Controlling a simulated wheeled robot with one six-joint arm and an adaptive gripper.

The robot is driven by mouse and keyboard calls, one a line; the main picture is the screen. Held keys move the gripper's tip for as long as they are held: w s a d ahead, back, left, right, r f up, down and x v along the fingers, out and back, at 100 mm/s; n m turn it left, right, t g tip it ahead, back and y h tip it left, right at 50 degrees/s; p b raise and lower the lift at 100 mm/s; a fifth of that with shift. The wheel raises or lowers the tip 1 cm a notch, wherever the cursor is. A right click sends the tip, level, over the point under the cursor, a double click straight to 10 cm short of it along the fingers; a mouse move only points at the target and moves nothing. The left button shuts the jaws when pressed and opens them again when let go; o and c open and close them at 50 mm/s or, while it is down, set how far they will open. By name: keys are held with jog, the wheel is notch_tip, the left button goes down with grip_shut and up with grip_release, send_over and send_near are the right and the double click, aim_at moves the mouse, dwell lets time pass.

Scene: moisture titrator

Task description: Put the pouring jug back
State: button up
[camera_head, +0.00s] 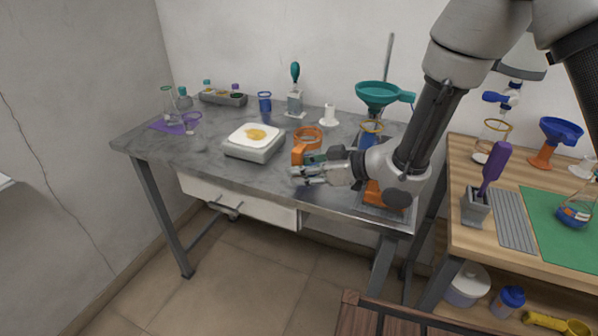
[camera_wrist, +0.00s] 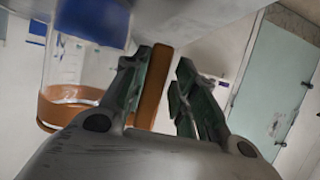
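The pouring jug (camera_head: 308,132), clear with an orange collar and an orange handle (camera_head: 298,154), is on the grey bench to the right of the white balance. In the wrist view its orange collar (camera_wrist: 60,112) shows at the left and its upright handle (camera_wrist: 152,90) shows between the fingers. My gripper (camera_head: 308,170) is at the bench's front side, by the handle. It is open, with the handle close to the left finger and a gap to the right finger (camera_wrist: 165,95). The jug's lower part is mostly hidden in the head view.
A balance (camera_head: 255,150) with a yellow sample on its white top stands left of the jug. A teal funnel (camera_head: 378,95) stands behind my arm. A green-topped bottle (camera_head: 295,100) and a small white stand (camera_head: 329,118) are at the back. The bench's front left is clear.

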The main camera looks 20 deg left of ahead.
jog(key=shift+v, duration=3.35)
